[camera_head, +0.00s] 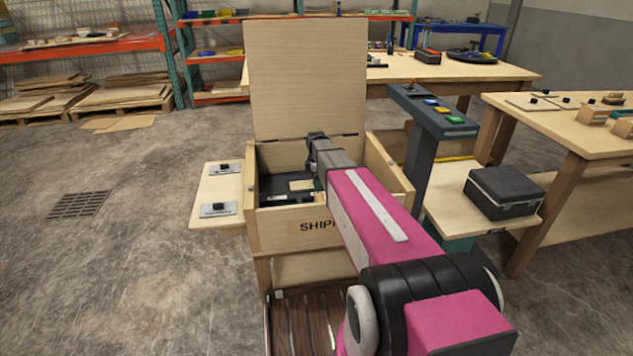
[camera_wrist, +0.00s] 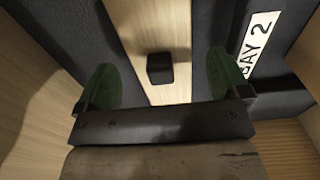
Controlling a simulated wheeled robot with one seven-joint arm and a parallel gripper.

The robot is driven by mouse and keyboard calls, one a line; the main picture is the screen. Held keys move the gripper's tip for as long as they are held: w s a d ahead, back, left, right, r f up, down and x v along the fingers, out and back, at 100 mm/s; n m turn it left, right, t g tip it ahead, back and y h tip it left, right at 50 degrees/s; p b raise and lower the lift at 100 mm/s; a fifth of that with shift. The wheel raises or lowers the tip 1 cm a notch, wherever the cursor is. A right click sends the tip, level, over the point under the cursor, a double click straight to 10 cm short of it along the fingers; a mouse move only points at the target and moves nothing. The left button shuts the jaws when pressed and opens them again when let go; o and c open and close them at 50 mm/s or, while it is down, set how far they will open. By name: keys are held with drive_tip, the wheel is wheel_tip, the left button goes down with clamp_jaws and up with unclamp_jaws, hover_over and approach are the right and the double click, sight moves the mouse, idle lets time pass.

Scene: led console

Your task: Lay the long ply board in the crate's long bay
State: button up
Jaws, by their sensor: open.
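The shipping crate (camera_head: 282,233) stands at the middle of the head view with its lid raised. In the wrist view a pale ply board (camera_wrist: 150,25) with a black knob (camera_wrist: 160,68) lies between dark liner sections in the crate. The liner on the right carries a BAY 2 label (camera_wrist: 260,44). My gripper (camera_wrist: 160,80) is open, its green fingers on either side of the knob with gaps to it. In the head view my arm hides the board and much of the crate's inside.
A left side shelf (camera_head: 204,192) holds two metal plates with black knobs. A black case (camera_head: 503,191) sits on the right shelf. Floor at left is clear.

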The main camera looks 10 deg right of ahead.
wheel_tip(320, 180, up, 11)
idle(0.4)
drive_tip(key=shift+f, duration=0.15)
